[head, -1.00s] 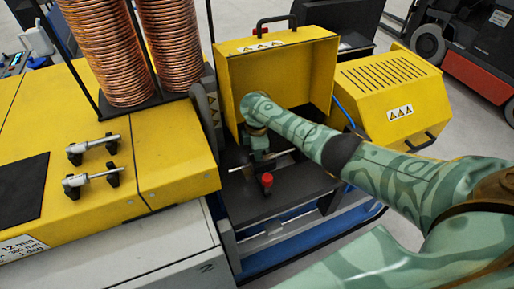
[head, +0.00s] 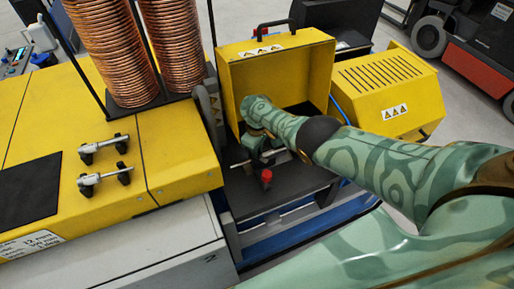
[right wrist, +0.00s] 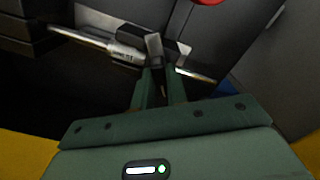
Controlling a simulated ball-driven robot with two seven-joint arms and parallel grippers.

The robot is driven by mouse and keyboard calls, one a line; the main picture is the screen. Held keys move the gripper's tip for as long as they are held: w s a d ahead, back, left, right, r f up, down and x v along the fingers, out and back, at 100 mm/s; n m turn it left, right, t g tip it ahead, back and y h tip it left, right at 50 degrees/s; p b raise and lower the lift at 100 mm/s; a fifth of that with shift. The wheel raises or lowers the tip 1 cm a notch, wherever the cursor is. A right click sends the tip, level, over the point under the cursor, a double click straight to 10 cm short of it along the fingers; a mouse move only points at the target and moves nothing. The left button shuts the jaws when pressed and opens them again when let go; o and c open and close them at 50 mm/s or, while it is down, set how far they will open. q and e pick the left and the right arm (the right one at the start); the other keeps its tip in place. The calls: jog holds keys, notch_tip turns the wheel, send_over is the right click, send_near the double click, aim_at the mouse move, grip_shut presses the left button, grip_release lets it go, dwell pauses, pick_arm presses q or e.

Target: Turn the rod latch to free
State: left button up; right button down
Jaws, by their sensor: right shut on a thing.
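A thin metal rod (right wrist: 84,37) with a thicker sleeve (right wrist: 124,52) runs through dark holders in the right wrist view. A short grey lever (right wrist: 154,45) stands out at the sleeve. My right gripper (right wrist: 161,76) is shut on this lever, its two green fingers close together around its lower end. In the head view the right gripper (head: 262,140) is at the rod, inside the yellow open-fronted housing (head: 285,75); my forearm and hand hide much of the latch. A red knob (head: 266,176) stands just in front of it. My left gripper is not in view.
Two similar rod latches (head: 104,148) (head: 104,179) lie on the yellow machine top at left. Copper coils (head: 123,50) stand behind them. A yellow slotted cover (head: 388,85) is right of the housing. A dark plate (head: 290,188) lies below the gripper.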

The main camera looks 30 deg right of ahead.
jog(key=shift+a+m, duration=0.1)
jog(key=shift+m, duration=0.4)
jog(key=c, duration=1.4)
grip_release()
jog(key=shift+r, duration=0.15)
notch_tip(320, 180, up, 12)
jog(key=p, duration=1.2)
